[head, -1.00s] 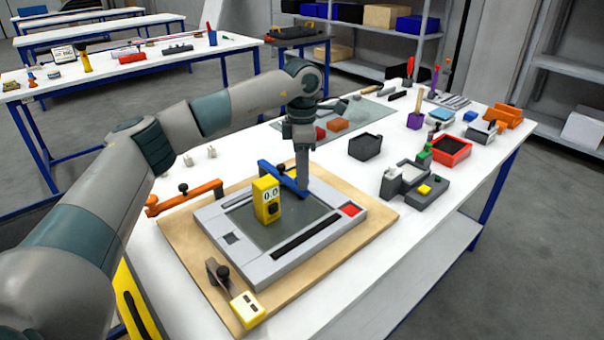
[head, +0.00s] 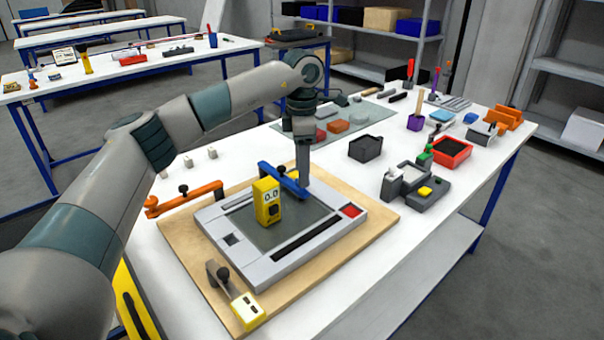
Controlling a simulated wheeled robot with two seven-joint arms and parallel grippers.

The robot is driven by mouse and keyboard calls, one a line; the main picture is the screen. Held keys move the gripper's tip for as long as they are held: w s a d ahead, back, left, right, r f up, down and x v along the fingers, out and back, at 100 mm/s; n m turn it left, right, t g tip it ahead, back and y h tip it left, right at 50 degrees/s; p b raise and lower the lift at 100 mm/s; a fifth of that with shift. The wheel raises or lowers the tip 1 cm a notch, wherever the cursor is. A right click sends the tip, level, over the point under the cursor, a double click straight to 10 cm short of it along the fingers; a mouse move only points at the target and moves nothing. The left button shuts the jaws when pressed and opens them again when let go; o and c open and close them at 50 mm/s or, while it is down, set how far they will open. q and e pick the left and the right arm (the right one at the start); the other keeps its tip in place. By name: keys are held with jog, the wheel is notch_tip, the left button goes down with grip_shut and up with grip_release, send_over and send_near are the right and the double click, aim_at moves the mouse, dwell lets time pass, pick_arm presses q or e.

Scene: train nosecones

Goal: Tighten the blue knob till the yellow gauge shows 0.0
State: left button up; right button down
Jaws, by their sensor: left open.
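The yellow gauge (head: 267,203) stands upright on the grey plate and its display reads 0.0. The blue clamp bar (head: 277,177) reaches over the plate's back edge, just behind the gauge. A dark knob (head: 293,174) sits on the bar, partly against my gripper in the picture. My left gripper (head: 303,178) points down at the right part of the blue clamp, and its fingers hide some of that end. It is open; I cannot tell if it touches the clamp. My right gripper is not in view.
The grey plate (head: 225,255) lies on a wooden board (head: 370,215). An orange clamp (head: 185,200) is at its left and a grey clamp with a yellow block (head: 247,308) at its front. A black bin (head: 366,148) and a grey device (head: 415,190) stand to the right.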

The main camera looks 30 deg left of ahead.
pick_arm(q)
notch_tip(320, 180, up, 15)
jog(key=b, duration=0.1)
jog(key=shift+r, duration=0.2)
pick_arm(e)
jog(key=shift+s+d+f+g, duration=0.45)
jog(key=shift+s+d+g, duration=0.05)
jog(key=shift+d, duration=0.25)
